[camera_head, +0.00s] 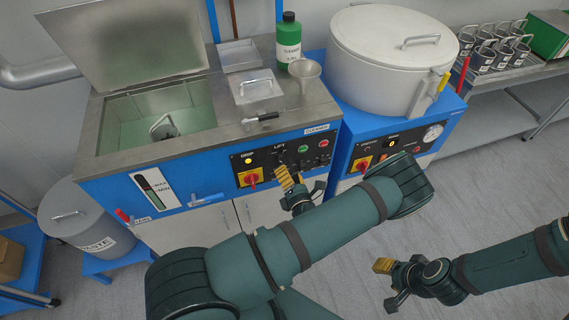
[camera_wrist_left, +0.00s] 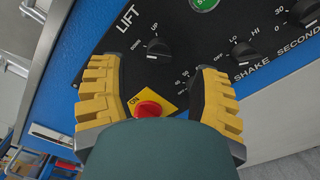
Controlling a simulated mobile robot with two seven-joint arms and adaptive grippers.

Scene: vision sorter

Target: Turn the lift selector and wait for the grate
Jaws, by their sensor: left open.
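The lift selector (camera_wrist_left: 158,50) is a black knob below the LIFT lettering in the left wrist view, with an UP mark beside it. Its pointer direction is hard to make out. My left gripper (camera_wrist_left: 155,82) is open, its yellow fingers on either side of the view, with the selector ahead between them and apart from both. In the head view, my left gripper (camera_head: 298,183) is in front of the blue control panel (camera_head: 230,166). The tank (camera_head: 119,120) stands open with greenish liquid; a grey handle-like part (camera_head: 163,127) shows inside. The grate itself is not clearly visible. My right gripper (camera_head: 388,280) is over the floor, away from the panel.
A red switch on a yellow plate (camera_wrist_left: 148,108) and the SHAKE knobs (camera_wrist_left: 243,52) are near the selector. A lidded round vessel (camera_head: 385,65), green bottle (camera_head: 288,42) and metal cup (camera_head: 304,75) stand behind. A waste bin (camera_head: 88,225) is at left.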

